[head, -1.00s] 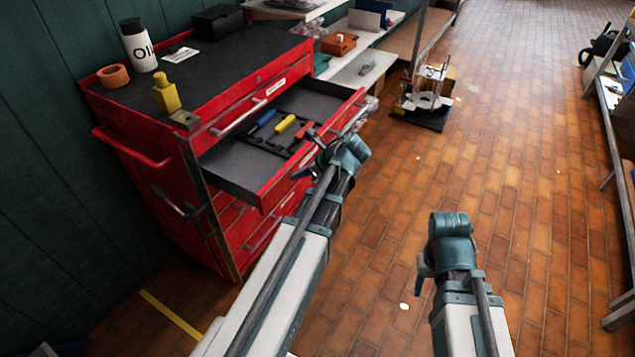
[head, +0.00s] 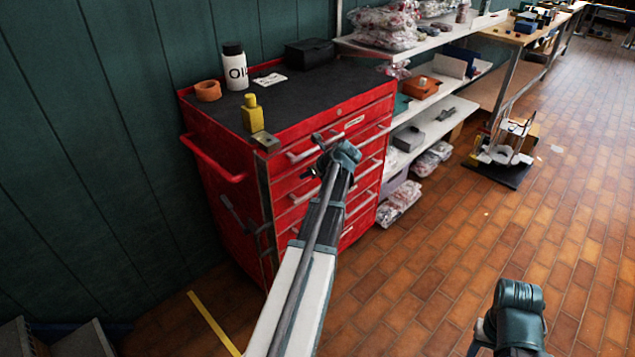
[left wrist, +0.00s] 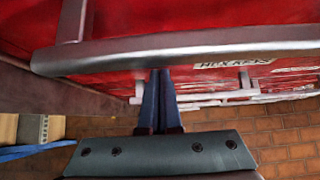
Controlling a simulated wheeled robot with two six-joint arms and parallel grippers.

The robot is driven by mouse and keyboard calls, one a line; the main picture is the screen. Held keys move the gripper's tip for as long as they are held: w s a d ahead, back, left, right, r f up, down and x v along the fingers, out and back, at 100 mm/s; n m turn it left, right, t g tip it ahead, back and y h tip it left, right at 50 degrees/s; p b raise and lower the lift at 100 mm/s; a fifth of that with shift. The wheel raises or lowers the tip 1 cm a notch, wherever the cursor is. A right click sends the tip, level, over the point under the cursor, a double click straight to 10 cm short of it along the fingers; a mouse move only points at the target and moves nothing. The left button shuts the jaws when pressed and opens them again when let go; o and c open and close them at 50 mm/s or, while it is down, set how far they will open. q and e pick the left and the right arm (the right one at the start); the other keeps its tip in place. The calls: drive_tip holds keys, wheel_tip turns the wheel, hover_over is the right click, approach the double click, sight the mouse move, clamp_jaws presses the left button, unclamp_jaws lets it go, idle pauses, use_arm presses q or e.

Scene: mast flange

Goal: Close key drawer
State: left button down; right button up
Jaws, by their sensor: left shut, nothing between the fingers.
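The red tool cabinet (head: 230,165) stands against the green wall, and its drawer fronts look flush with its face. The drawer (head: 292,183) below the top one looks shut; my left arm hides part of its front. My left gripper (head: 325,143) is at the upper drawer fronts in the head view. In the left wrist view its blue fingers (left wrist: 159,100) are shut and empty, pointing at the red front below a grey handle bar (left wrist: 190,50). A white label (left wrist: 232,62), seemingly reading "HEX KEYS", is beside them. Contact is unclear. My right gripper (head: 480,332) is low at right, its fingers unclear.
On the cabinet top are an oil bottle (head: 235,68), a yellow bottle (head: 252,113), an orange ring (head: 208,91) and a black box (head: 310,52). Shelves (head: 435,95) with bags stand to the right. The brick floor (head: 440,250) is open; a dark stand (head: 500,165) is farther back.

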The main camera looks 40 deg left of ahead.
use_arm(q)
drive_tip(key=shift+w+a, duration=0.1)
drive_tip(key=shift+a, duration=0.6)
drive_tip(key=shift+a+r, duration=0.1)
drive_tip(key=shift+a, duration=0.15)
drive_tip(key=s+d+r+p, duration=0.1)
drive_tip(key=d+r+p, duration=0.6)
drive_tip(key=d, duration=0.4)
drive_tip(key=shift+d, duration=0.4)
